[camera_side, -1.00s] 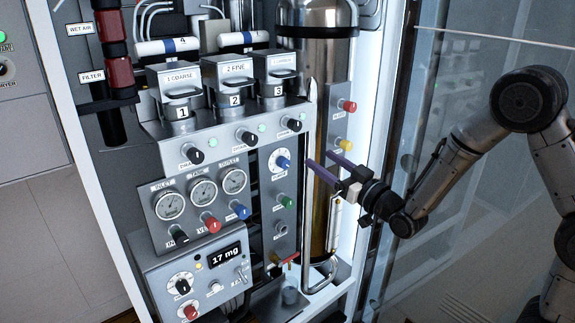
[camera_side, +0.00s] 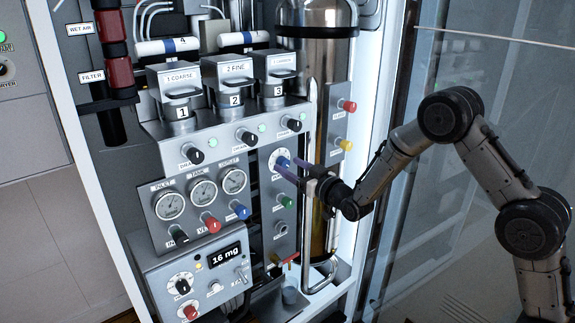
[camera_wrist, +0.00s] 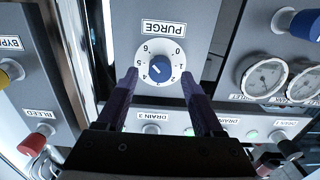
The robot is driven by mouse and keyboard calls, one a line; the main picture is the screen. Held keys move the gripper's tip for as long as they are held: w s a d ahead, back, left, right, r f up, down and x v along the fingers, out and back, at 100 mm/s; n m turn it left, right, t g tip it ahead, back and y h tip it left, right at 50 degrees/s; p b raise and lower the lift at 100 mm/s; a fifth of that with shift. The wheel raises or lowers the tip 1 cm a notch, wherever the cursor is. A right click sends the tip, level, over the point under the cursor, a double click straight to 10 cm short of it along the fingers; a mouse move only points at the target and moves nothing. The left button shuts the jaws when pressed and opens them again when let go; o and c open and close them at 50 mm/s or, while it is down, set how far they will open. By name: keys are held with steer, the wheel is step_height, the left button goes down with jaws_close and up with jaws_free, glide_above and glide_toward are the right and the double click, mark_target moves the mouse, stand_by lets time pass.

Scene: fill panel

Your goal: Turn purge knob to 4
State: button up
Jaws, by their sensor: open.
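The purge knob (camera_side: 283,162) is a small blue knob on a round white numbered dial on the grey panel. It also shows in the wrist view (camera_wrist: 160,69), upside down, under the PURGE label (camera_wrist: 163,28). A pale pointer mark on the knob points toward the upper left there; the number it meets is too small to read surely. My gripper (camera_side: 284,165) is open, with its purple fingers reaching toward the dial. In the wrist view my gripper (camera_wrist: 160,73) has one finger on each side of the dial, with clear gaps to the knob. How near the tips are to the panel is unclear.
Below the dial are a green knob (camera_side: 286,201) and another fitting. Left are gauges (camera_side: 203,192) with a blue knob (camera_side: 240,210). A metal cylinder (camera_side: 317,60) and a side strip with a yellow knob (camera_side: 345,145) stand close on the right. A display (camera_side: 225,257) reads 16 mg.

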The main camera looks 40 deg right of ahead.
steer(key=shift+w, duration=0.95)
jaws_close()
